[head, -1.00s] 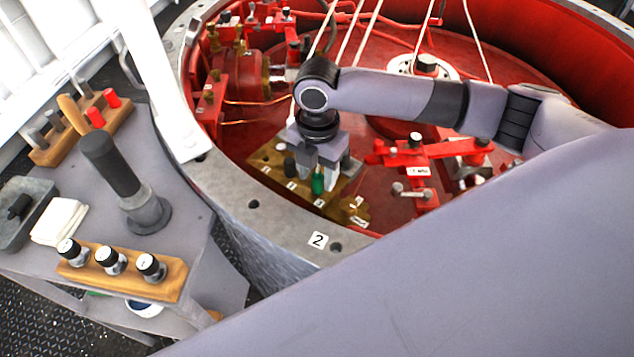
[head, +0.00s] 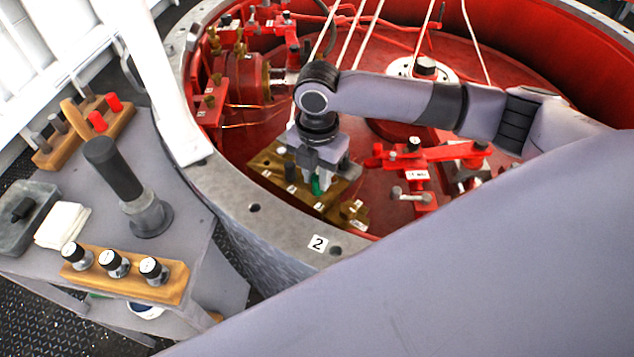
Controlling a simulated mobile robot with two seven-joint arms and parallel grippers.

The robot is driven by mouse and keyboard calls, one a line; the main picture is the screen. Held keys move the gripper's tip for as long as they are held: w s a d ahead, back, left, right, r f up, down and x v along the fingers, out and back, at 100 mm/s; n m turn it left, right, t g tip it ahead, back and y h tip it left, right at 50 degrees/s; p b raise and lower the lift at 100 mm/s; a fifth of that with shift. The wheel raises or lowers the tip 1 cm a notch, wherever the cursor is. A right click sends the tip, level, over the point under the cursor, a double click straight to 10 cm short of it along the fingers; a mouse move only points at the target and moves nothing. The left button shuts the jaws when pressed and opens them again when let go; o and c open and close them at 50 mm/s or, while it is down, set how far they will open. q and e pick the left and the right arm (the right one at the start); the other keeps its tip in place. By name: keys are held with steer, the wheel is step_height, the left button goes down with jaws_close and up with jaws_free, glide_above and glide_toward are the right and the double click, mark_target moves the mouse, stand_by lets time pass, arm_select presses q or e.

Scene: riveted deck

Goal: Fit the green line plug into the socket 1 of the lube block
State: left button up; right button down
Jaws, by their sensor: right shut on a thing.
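The lube block (head: 264,163) is a brass-coloured block on the red floor inside the ring, with small white tags along its near edge; their numbers are too small to read. My right gripper (head: 317,181) points down over the right part of the block. It is shut on the green line plug (head: 316,186), of which only a narrow green strip shows between the fingers. The plug's lower end is at the block's top; I cannot tell whether it is in a socket or just above. The gripper hides the sockets behind it. My left gripper is not in view.
Red clamp fittings (head: 428,155) stand right of the block, and a red pump assembly (head: 240,80) behind it. The grey ring rim (head: 255,208) runs in front. A side table at left holds a wooden rack (head: 175,283) with several black-capped parts and a white cloth (head: 62,225).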

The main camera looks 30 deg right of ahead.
steer(key=shift+r+p, duration=0.8)
steer(key=shift+p, duration=0.1)
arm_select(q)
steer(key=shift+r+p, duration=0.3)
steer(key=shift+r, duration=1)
arm_select(e)
steer(key=shift+r, duration=1.1)
